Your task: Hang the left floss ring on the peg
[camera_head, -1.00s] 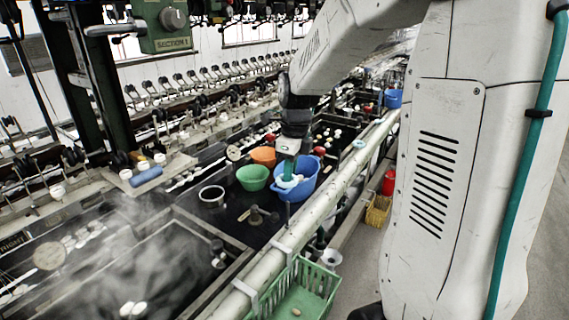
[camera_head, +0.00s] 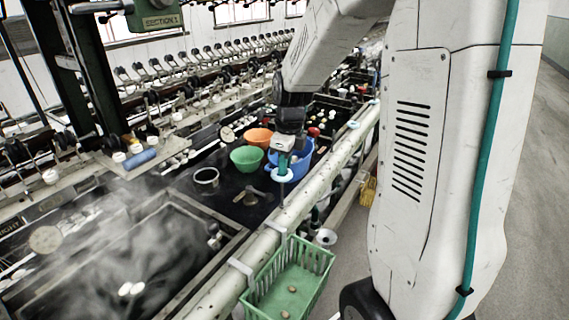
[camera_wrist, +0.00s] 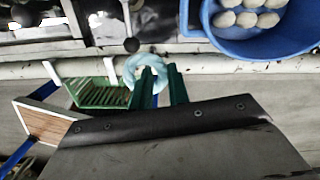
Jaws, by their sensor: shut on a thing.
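My gripper (camera_head: 284,160) is shut on a pale blue floss ring (camera_head: 283,175). It hangs over the pipe-side edge of the basins, in front of the blue basin. In the wrist view the ring (camera_wrist: 132,66) shows at the tips of my green fingers (camera_wrist: 160,86). A thin dark post (camera_head: 281,197) stands just below the ring in the head view; I cannot tell whether it is the peg or whether they touch. In the wrist view a dark ball-ended rod (camera_wrist: 131,45) is close beside the ring. Another pale ring (camera_head: 353,125) lies farther along the pipe.
A blue basin (camera_head: 300,165) holding pale cocoons, a green bowl (camera_head: 247,158) and an orange bowl (camera_head: 258,138) stand behind. A long pale pipe (camera_head: 300,205) runs along the front edge. A green basket (camera_head: 290,283) hangs outside it. Steam rises at left; floor is clear at right.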

